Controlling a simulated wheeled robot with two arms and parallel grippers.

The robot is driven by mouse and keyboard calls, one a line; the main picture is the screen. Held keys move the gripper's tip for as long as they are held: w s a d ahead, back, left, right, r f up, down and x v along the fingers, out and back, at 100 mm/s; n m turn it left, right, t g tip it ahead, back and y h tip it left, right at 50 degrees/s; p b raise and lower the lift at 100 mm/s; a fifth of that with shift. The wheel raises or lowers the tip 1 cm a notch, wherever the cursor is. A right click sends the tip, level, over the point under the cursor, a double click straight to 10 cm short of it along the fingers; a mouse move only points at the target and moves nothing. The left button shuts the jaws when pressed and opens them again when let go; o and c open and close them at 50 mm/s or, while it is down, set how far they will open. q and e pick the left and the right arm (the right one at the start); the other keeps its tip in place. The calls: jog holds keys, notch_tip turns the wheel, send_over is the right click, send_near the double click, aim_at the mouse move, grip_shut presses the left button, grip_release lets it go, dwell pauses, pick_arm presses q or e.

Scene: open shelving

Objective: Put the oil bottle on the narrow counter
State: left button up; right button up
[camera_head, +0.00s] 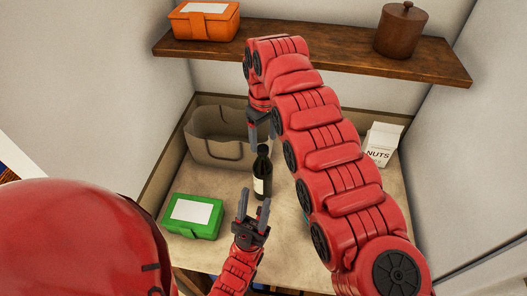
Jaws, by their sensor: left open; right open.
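The oil bottle (262,178), dark with a pale label, stands upright on a pale counter surface (290,236) below a wooden shelf. My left gripper (254,205) is open and empty just in front of the bottle, its fingers pointing up toward the bottle's lower part. My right gripper (262,130) is open behind and above the bottle, its fingers pointing down. Whether either gripper touches the bottle is hard to tell. The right arm hides part of the counter to the right.
A green box (194,229) sits left of the bottle, and a beige basket (207,160) stands behind it. A nuts carton (380,143) stands at the back right. The wooden shelf (325,57) above holds an orange box (204,27) and a brown lidded pot (402,35).

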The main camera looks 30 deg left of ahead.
notch_tip(320, 180, up, 6)
jog(key=p, duration=0.5)
jog(key=shift+r, duration=0.25)
